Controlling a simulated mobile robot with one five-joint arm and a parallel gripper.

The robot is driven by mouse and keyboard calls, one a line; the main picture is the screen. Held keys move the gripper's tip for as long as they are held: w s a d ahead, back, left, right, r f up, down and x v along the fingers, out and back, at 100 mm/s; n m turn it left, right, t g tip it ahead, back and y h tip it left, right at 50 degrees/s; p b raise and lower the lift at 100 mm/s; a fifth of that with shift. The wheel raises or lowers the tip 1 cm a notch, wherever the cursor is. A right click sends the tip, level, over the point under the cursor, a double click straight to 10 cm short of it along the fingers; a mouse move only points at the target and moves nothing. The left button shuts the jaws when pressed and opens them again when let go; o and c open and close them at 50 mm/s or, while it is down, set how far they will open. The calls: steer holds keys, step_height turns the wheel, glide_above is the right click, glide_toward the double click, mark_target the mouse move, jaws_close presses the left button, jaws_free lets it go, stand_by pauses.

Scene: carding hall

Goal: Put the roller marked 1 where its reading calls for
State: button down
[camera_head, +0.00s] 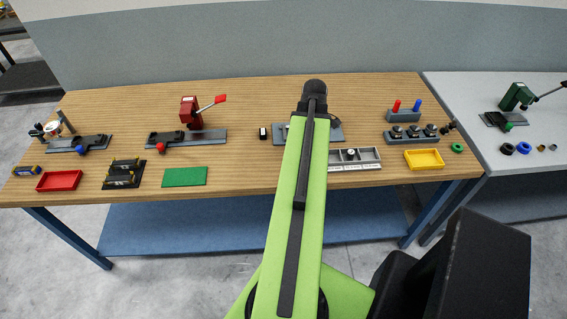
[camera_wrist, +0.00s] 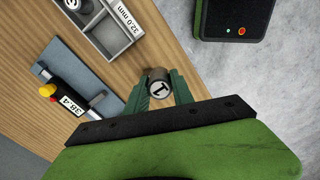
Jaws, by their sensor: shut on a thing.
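The roller marked 1 (camera_wrist: 160,90) is a short cylinder with a pale end face bearing a dark 1. My gripper (camera_wrist: 159,84) is shut on it in the wrist view, with one green finger on each side. The gauge display (camera_wrist: 74,105), on a grey plate (camera_wrist: 80,72), appears to read 38.4; it lies left of the held roller. A grey divided tray (camera_wrist: 108,37) is above left, with one label reading 32.0 mm. Another marked roller (camera_wrist: 82,4) sits in it. In the head view the tray (camera_head: 371,163) is right of my arm, which hides my gripper.
On the wooden bench are a yellow tray (camera_head: 424,159), a red tray (camera_head: 59,180), a green mat (camera_head: 185,177) and a red lever press (camera_head: 189,110). A stand with red and blue pegs (camera_head: 404,116) is behind the yellow tray. A grey bench (camera_head: 530,170) adjoins at right.

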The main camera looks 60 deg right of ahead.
steer(key=w+f+b, duration=0.1)
steer(key=w+f, duration=0.1)
steer(key=w, duration=0.1)
steer(key=w+a+f+b, duration=0.1)
steer(key=w+f+b, duration=0.1)
steer(key=w, duration=0.1)
steer(key=w+f+b, duration=0.2)
steer(key=w, duration=0.1)
steer(key=shift+w+a+f, duration=0.1)
steer(key=shift+w+a, duration=0.15)
steer(key=shift+a, duration=0.1)
steer(key=shift+w, duration=0.2)
step_height(320, 180, down, 4)
steer(key=b, duration=0.4)
steer(key=shift+f, duration=0.2)
steer(key=shift+r, duration=0.25)
steer(key=shift+f, duration=0.2)
steer(key=c, duration=1.1)
jaws_free()
steer(key=shift+r, duration=0.1)
step_height(320, 180, up, 12)
steer(key=p, duration=1.2)
steer(key=shift+r, duration=0.2)
